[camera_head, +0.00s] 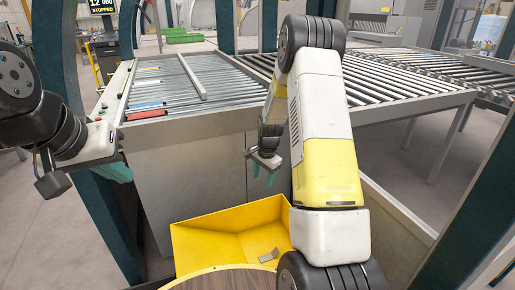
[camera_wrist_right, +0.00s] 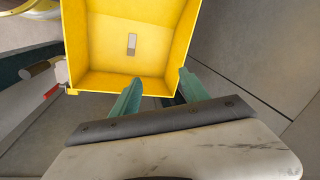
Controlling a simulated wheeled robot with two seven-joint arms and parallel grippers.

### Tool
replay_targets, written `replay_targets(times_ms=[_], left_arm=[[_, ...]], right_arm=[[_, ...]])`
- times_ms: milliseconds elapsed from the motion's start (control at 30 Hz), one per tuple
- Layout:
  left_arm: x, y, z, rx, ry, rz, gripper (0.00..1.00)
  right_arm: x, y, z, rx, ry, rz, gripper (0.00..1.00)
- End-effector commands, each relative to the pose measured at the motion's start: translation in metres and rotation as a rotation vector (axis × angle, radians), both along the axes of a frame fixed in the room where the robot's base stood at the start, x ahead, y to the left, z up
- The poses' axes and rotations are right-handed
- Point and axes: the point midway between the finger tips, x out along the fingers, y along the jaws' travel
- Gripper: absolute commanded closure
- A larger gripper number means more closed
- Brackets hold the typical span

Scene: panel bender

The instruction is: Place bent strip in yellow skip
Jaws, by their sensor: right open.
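The yellow skip (camera_head: 215,237) stands on the floor at the lower middle of the head view. It fills the top of the right wrist view (camera_wrist_right: 88,62). A small grey bent strip (camera_head: 268,255) lies inside it, on the skip's floor; it also shows in the right wrist view (camera_wrist_right: 131,44). My right gripper (camera_head: 262,176) is above the skip, apart from the strip. In the right wrist view its two teal fingers (camera_wrist_right: 158,82) are spread with nothing between them. My left gripper (camera_head: 120,173) is at the left, its teal fingers partly hidden behind its wrist.
A roller table (camera_head: 185,92) with several coloured strips stands behind the skip. A longer roller conveyor (camera_head: 400,85) runs to the right. A round wooden top (camera_head: 225,279) covers part of the skip's near side in the head view. Dark green posts (camera_head: 98,200) stand on both sides.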

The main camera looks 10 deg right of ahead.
Motion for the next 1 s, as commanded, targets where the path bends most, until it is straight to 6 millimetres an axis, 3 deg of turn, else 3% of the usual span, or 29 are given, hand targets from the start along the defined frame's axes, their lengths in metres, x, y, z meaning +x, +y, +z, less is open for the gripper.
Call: replay_targets(times_ms=[33, 200, 367, 500, 733, 900, 1000], left_arm=[[0.0, 0.0, 0.0, 0.0, 0.0, 0.0, 1.0], [0.0, 0.0, 0.0, 0.0, 0.0, 0.0, 1.0], [0.0, 0.0, 0.0, 0.0, 0.0, 0.0, 1.0], [0.0, 0.0, 0.0, 0.0, 0.0, 0.0, 1.0], [0.0, 0.0, 0.0, 0.0, 0.0, 0.0, 1.0], [0.0, 0.0, 0.0, 0.0, 0.0, 0.0, 1.0], [0.0, 0.0, 0.0, 0.0, 0.0, 0.0, 1.0]], right_arm=[[-0.004, 0.004, 0.034, -0.003, -0.031, 0.043, 0.47], [-0.035, 0.018, 0.12, -0.015, -0.102, 0.204, 0.47], [-0.077, 0.031, 0.189, -0.038, -0.173, 0.357, 0.47], [-0.122, 0.042, 0.237, -0.066, -0.235, 0.495, 0.47], [-0.204, 0.057, 0.29, -0.129, -0.34, 0.718, 0.47], [-0.26, 0.065, 0.306, -0.186, -0.406, 0.867, 0.47], [-0.282, 0.068, 0.309, -0.213, -0.432, 0.93, 0.47]])
